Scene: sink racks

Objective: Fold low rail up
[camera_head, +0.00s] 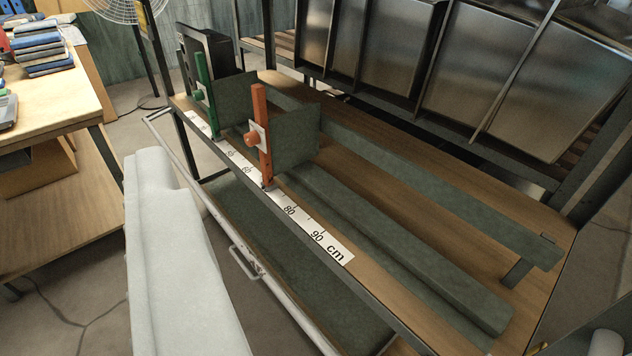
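A pale metal rail (283,297) runs along the near side of the rack, below the bench edge, from the upper left towards the bottom middle. It stands out from the frame, beside a dark green lower shelf (290,252). A small handle (243,262) sits on its outer side. The rail looks low; its hinges cannot be made out. A large pale smooth shape, which seems to be part of my arm, fills the lower left and hides floor beside the rail. My gripper's fingers are not visible, and nothing visible touches the rail.
Above the rail, the wooden bench (415,215) carries a ruler strip (290,208) and green and orange upright stops (263,135). Tilted metal panels (475,75) stand behind. A wooden table (50,105) is at left. Some floor (75,290) is clear at lower left.

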